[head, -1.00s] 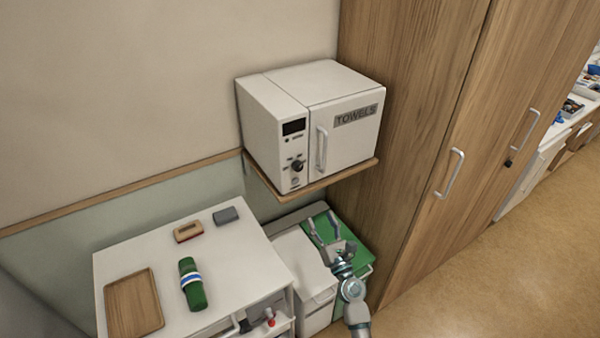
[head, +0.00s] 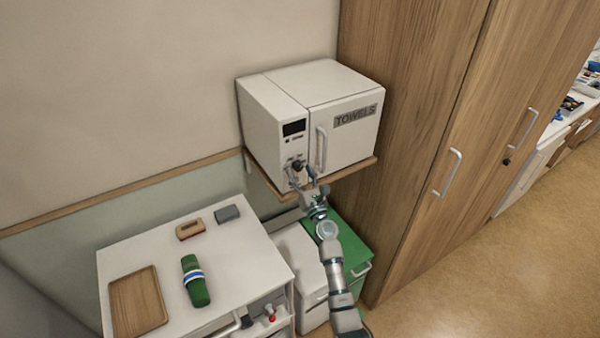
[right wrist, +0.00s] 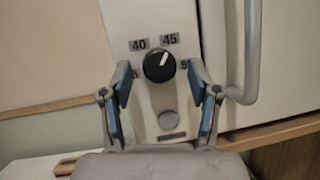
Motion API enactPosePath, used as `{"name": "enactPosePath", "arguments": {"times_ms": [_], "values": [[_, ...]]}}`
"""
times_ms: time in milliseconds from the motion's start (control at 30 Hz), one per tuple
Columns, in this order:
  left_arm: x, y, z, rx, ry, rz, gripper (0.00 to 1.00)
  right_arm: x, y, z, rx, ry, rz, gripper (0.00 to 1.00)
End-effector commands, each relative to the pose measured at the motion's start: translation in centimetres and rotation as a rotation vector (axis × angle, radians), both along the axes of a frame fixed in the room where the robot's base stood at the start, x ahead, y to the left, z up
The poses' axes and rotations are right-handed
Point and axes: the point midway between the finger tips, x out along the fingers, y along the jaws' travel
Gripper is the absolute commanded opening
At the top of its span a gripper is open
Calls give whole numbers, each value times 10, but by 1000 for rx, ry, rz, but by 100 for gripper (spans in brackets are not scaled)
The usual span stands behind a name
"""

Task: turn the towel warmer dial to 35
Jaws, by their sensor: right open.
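The white towel warmer (head: 345,142) sits on a wooden wall shelf, its dial (head: 298,165) low on the front panel. In the right wrist view the black dial (right wrist: 159,66) has a white pointer line tilted up and right, toward the 45 label (right wrist: 170,39). The 40 label (right wrist: 138,44) is at its upper left. Lower labels on both sides are partly hidden by the fingers. My right gripper (head: 301,177) is open in front of the panel; in the right wrist view its fingers (right wrist: 161,80) stand on either side of the dial, seemingly apart from it. My left gripper is out of view.
The warmer's door handle (head: 321,150) stands close to the right of the dial. The shelf edge (head: 345,173) runs just below. A white cart (head: 235,260) with a wooden tray (head: 137,302) and a green rolled item (head: 195,280) is lower left. A tall wooden cabinet (head: 430,110) stands right.

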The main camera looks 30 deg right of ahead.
Motion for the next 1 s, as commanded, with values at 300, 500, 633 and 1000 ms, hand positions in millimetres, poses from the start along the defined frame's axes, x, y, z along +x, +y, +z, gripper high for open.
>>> {"name": "enactPosePath", "arguments": {"times_ms": [300, 500, 633, 1000], "values": [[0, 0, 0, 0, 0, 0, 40, 2, 0, 1, 0, 0, 0, 54], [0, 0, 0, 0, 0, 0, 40, 2, 0, 0, 0, 1, 0, 4], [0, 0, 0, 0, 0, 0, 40, 2, 0, 0, -2, 1, -1, 1], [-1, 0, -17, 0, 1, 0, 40, 1, -2, -3, -114, -9, -2, 1]]}}
